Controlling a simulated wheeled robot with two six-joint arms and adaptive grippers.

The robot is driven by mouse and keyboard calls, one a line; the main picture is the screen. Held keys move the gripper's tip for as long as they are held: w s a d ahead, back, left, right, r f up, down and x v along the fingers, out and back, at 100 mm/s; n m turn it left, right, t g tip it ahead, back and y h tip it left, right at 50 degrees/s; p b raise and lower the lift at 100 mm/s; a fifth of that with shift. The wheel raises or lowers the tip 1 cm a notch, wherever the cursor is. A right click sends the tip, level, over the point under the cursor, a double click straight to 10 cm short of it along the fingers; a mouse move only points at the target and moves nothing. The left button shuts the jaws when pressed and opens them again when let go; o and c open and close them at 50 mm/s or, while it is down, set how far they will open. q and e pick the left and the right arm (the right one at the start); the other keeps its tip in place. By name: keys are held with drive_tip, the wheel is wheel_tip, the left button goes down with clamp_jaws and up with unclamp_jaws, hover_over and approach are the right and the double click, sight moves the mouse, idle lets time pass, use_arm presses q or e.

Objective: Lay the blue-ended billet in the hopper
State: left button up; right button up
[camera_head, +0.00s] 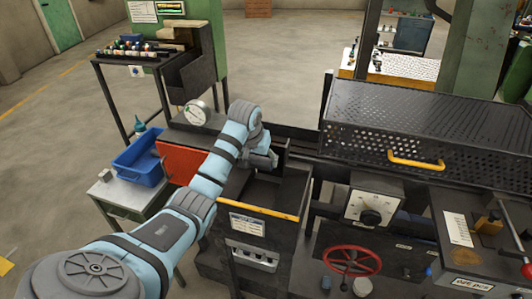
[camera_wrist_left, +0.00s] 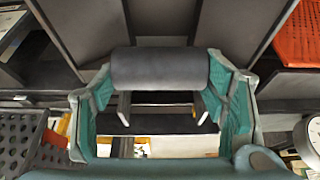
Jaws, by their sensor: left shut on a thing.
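My left gripper (camera_head: 266,160) is over the open dark box with a yellow front edge, which looks like the hopper (camera_head: 296,188). In the left wrist view the gripper's teal fingers (camera_wrist_left: 158,88) are shut on a dark grey billet (camera_wrist_left: 160,69), held crosswise between the fingertips. Its end faces are hidden by the fingers, so no blue shows. The dark hopper walls (camera_wrist_left: 84,30) spread around and beyond the billet. I cannot tell whether the billet touches them. In the head view the billet is hidden by the gripper. My right gripper is not in view.
A rack (camera_head: 115,55) with several colour-ended billets stands at the back left. A dial gauge (camera_head: 196,112) and an orange panel (camera_head: 183,160) are left of the hopper. A blue bin (camera_head: 140,160) is farther left. A perforated cover (camera_head: 420,125) with a yellow handle lies to the right.

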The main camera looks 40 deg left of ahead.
use_arm(q)
drive_tip(key=f, duration=0.5)
drive_tip(key=s+f, duration=0.1)
drive_tip(key=f, duration=0.2)
drive_tip(key=shift+f, duration=0.15)
drive_tip(key=shift+s+f, duration=0.1)
drive_tip(key=shift+f, duration=0.2)
drive_tip(key=shift+s, duration=0.1)
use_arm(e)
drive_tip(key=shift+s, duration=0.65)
use_arm(q)
drive_tip(key=shift+r, duration=0.1)
drive_tip(key=o, duration=2)
drive_tip(key=shift+o, duration=0.2)
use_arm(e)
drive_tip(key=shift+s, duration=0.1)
use_arm(q)
drive_tip(key=shift+s, duration=0.1)
